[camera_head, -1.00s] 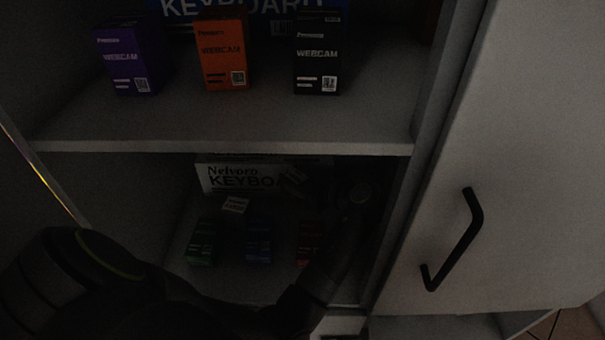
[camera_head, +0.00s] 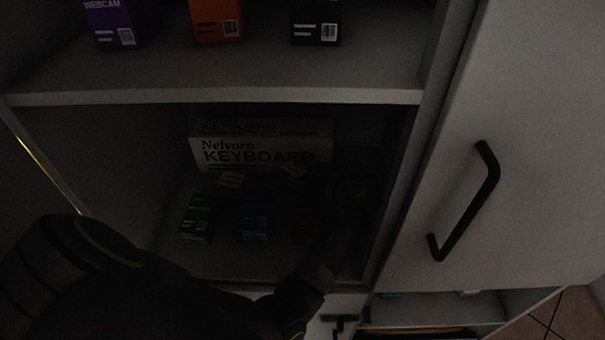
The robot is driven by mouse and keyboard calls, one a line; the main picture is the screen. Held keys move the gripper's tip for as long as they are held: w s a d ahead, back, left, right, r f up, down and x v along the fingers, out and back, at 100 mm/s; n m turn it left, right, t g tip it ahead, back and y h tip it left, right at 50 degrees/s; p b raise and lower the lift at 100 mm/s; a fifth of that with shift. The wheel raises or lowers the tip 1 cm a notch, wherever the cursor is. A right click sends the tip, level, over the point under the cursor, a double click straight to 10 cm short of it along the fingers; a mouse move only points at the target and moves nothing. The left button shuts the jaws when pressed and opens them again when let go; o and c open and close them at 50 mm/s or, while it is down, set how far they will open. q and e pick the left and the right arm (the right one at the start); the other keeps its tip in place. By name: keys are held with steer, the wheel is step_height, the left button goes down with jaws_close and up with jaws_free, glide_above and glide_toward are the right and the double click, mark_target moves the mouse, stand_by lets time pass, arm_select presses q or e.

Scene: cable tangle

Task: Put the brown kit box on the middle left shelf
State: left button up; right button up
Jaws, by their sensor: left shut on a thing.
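My left gripper (camera_head: 328,182) is inside the dark lower compartment, in front of the keyboard box's right end. My arm enters from the lower left and bends up to it. The gripper is shut on a dark thing, apparently the brown kit box; its colour and outline are lost in the shadow. A small tilted pale patch (camera_head: 292,171) shows beside the gripper. The compartment's shelf (camera_head: 225,268) holds a row of small boxes: a green one (camera_head: 197,218), a blue one (camera_head: 256,222) and a dim reddish one (camera_head: 307,228). My right gripper is not in view.
A white Nelvoro keyboard box (camera_head: 235,152) stands at the back, with a small pale label (camera_head: 231,180) before it. The upper shelf (camera_head: 215,92) holds purple, orange and black webcam boxes. An open cabinet door (camera_head: 535,150) with a black handle (camera_head: 470,205) is at right.

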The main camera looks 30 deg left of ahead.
arm_select(q)
steer(key=shift+f+b, duration=0.45)
stand_by(0.3)
steer(key=o, duration=1.3)
step_height(320, 180, up, 10)
